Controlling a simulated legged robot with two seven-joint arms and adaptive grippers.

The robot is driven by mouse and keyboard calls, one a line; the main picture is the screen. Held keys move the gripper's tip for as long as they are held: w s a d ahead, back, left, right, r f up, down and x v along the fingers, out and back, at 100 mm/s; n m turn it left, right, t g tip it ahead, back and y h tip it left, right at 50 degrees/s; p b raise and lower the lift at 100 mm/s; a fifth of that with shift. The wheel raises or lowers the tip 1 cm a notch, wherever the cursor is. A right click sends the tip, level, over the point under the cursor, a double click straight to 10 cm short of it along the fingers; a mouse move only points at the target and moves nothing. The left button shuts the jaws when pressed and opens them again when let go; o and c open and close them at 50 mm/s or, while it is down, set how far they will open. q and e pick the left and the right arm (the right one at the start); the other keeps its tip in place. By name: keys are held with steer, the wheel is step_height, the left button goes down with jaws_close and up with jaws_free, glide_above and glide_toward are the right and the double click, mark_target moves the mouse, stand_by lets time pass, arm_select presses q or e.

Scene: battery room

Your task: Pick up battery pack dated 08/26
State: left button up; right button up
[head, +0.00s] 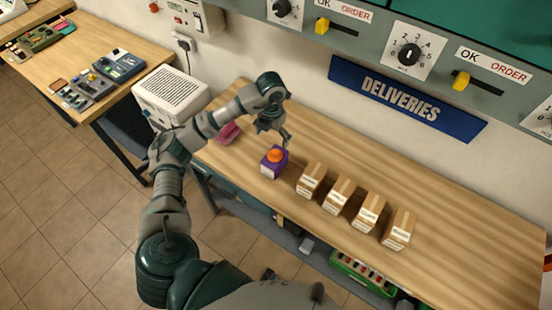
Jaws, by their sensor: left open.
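My left gripper (280,137) is open and empty, over the wooden bench just above and behind a purple block (268,170) with a round orange top. From this view I cannot tell whether they touch. A row of several small cardboard boxes with white labels, the leftmost box (311,179) nearest the purple block, stands to the right. The date print is too small to read, so I cannot tell which thing is the pack dated 08/26. My right gripper is not in view.
A pink item (228,132) lies on the bench (470,235), left of the gripper. The bench's right part is clear. A wall panel (400,25) with dials and sliders hangs above a blue DELIVERIES sign (405,98). A green tray (360,278) sits on a shelf below.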

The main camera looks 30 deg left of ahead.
mark_target(276, 159)
arm_select(q)
steer(key=f, duration=0.2)
steer(key=d+f, duration=0.1)
steer(key=f, duration=0.1)
steer(key=d+f, duration=0.1)
steer(key=f, duration=0.2)
steer(key=shift+w+f, duration=0.1)
steer(key=f, duration=0.2)
steer(key=a+f+p, duration=0.1)
steer(key=f, duration=0.2)
steer(key=shift+a+f, duration=0.4)
steer(key=shift+d+r, duration=0.1)
steer(key=shift+d, duration=0.15)
steer(key=shift+d+r, duration=0.1)
steer(key=shift+d, duration=0.25)
steer(key=c, duration=0.7)
jaws_close()
steer(key=shift+a, duration=0.2)
